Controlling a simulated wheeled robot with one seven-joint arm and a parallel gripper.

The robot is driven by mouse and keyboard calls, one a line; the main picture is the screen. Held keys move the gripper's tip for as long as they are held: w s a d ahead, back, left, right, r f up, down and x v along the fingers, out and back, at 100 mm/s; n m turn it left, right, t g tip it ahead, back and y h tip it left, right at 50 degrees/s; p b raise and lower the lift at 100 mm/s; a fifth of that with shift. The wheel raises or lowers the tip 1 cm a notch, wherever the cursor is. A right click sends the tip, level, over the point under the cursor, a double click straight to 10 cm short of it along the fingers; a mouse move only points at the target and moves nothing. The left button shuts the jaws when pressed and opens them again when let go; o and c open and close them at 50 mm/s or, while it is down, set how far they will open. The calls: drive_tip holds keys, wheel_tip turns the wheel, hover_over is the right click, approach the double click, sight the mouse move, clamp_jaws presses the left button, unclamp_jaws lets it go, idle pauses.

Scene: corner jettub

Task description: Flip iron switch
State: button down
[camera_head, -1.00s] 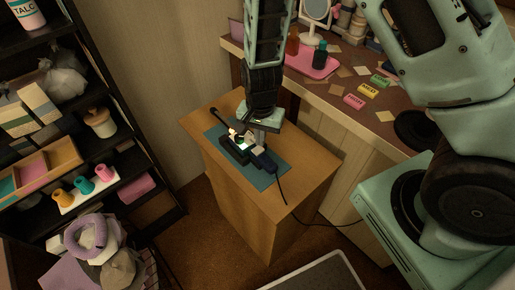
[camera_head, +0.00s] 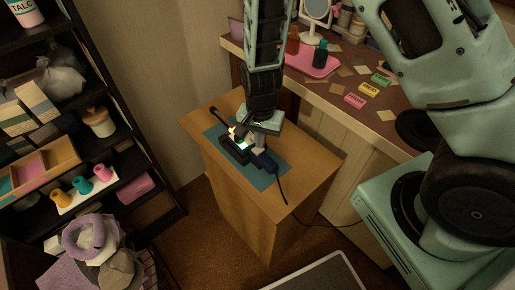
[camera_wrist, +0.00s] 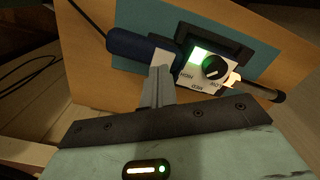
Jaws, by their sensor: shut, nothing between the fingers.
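The iron lies on a blue mat (camera_head: 272,182) on a wooden cabinet. Its dark blue handle (camera_head: 264,161) has a cord; the handle also shows in the wrist view (camera_wrist: 130,47). A white control panel (camera_wrist: 192,76) with printed settings carries a round black knob (camera_wrist: 216,68) and a green-lit part (camera_wrist: 199,54).
The wooden cabinet (camera_head: 312,182) has free top around the mat. A vanity table (camera_head: 400,128) with a pink tray (camera_head: 312,62) and small boxes stands behind to the right. Dark shelves (camera_head: 150,212) stand at left. The cord hangs over the cabinet's front edge.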

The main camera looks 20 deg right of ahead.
drive_tip(key=shift+f, duration=0.25)
wheel_tip(320, 180, up, 7)
drive_tip(key=p, duration=0.6)
drive_tip(key=shift+r+p, duration=0.1)
drive_tip(key=shift+p, duration=0.2)
idle(0.4)
drive_tip(key=s+a+r+n+y, duration=0.1)
drive_tip(key=s+a+r+n, duration=0.3)
drive_tip(key=r, duration=0.3)
drive_tip(key=s+a+r+n+y, duration=0.1)
drive_tip(key=s+a+r+n, duration=0.3)
drive_tip(key=r, duration=0.3)
drive_tip(key=s+d+r+n+h, duration=0.1)
drive_tip(key=s+r+n, duration=0.7)
drive_tip(key=s, duration=0.4)
drive_tip(key=shift+d, duration=0.35)
